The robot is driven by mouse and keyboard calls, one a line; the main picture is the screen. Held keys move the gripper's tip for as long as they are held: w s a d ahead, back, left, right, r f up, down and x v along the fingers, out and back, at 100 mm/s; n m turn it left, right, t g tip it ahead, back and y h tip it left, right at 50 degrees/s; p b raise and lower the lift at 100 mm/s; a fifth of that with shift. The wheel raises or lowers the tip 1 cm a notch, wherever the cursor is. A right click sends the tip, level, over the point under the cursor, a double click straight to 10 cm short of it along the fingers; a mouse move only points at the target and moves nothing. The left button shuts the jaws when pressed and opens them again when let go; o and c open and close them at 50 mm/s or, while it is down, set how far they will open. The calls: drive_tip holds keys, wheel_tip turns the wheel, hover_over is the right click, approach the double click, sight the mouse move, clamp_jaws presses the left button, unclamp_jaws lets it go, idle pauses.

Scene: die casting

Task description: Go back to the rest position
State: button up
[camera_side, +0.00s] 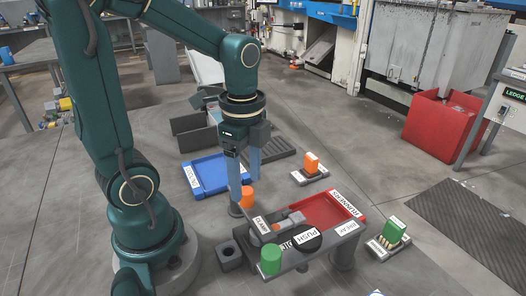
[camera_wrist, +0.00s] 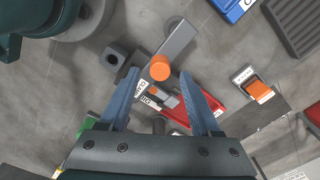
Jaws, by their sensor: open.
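My gripper (camera_side: 244,182) hangs fingers-down over the work station, with its two blue fingers spread apart. In the wrist view, my gripper (camera_wrist: 159,76) is open, with nothing gripped between the fingers. An orange cylinder (camera_side: 247,197) stands by the station just beyond the fingertips; it also shows between them in the wrist view (camera_wrist: 160,68). Whether a finger touches it, I cannot tell. The station (camera_side: 340,237) has labels including PUSH and CLAMP. A small grey piece (camera_side: 289,222) is at the clamp area, partly hidden.
A blue tray (camera_side: 207,176) lies behind my gripper. Small stands hold an orange block (camera_side: 311,162) and a green block (camera_side: 394,230). A red bin (camera_side: 440,125) stands far right.

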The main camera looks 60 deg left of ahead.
drive_tip(key=shift+r, duration=0.95)
drive_tip(key=shift+d+r+t, duration=0.3)
drive_tip(key=shift+r, duration=0.1)
drive_tip(key=d+r+n+t, duration=0.1)
drive_tip(key=n, duration=0.2)
drive_tip(key=s+d+r+n+t, duration=0.1)
drive_tip(key=d+n+t, duration=0.1)
drive_tip(key=n, duration=0.2)
drive_tip(key=s+d+n+t, duration=0.1)
drive_tip(key=n+t, duration=0.1)
drive_tip(key=n, duration=0.2)
drive_tip(key=shift+s+d+r, duration=0.1)
drive_tip(key=shift+d+r, duration=0.05)
drive_tip(key=shift+r, duration=0.25)
